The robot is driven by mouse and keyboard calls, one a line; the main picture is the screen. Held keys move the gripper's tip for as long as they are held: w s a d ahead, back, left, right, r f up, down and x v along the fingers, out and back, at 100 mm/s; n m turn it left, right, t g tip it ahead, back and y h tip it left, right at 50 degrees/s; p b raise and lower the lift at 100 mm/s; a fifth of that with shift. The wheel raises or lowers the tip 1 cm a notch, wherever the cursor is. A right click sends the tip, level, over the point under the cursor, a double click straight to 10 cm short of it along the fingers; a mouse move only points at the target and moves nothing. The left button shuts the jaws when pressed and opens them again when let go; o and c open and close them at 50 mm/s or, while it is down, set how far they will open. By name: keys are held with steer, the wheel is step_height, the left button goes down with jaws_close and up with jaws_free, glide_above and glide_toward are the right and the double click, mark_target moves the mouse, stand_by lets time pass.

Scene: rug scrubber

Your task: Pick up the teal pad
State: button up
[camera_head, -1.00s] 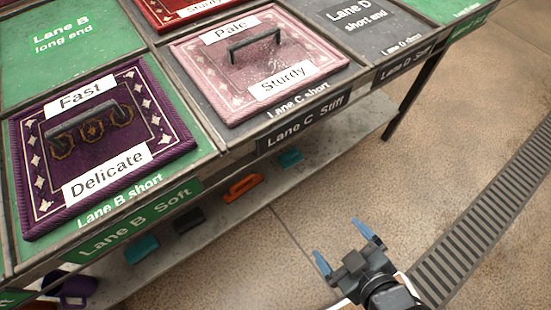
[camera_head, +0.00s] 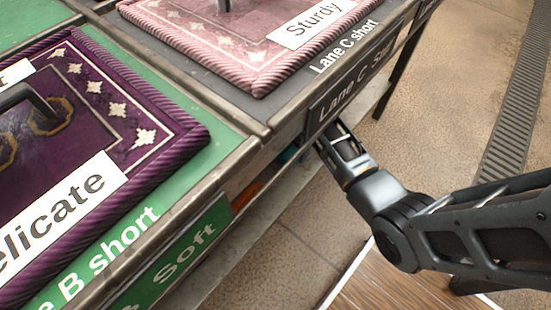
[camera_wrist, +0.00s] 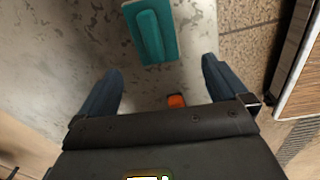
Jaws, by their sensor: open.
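A teal pad (camera_wrist: 165,15) with a raised teal grip along its middle lies on the grey shelf, at the top of the wrist view. My gripper (camera_wrist: 161,66) is open, its two blue fingers wide apart and empty. The pad lies beyond the fingertips, roughly in line with the gap between them, and is not touched. In the head view my gripper reaches under the table edge near the Lane C sign, and its fingers are hidden there. Only a sliver of teal (camera_head: 289,153) shows under the table.
An orange object (camera_wrist: 176,101) lies on the shelf, partly hidden by my gripper. The table edge with the Lane C sign (camera_head: 350,85) overhangs the shelf (camera_head: 215,265). A purple rug (camera_head: 160,140) and a pink rug (camera_head: 255,78) lie on top. Open floor is at right.

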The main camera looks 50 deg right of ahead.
mark_target(292, 150)
steer(key=shift+w+d+f+n+g, duration=0.15)
steer(key=shift+w+d, duration=0.1)
steer(key=shift+d, duration=0.2)
steer(key=shift+w+d+n+g, duration=0.15)
steer(key=shift+w+d, duration=0.05)
steer(key=shift+d, duration=0.2)
steer(key=shift+d+f+b, duration=0.2)
steer(key=shift+f+b, duration=2.35)
steer(key=shift+f, duration=1.2)
steer(key=c, duration=1.1)
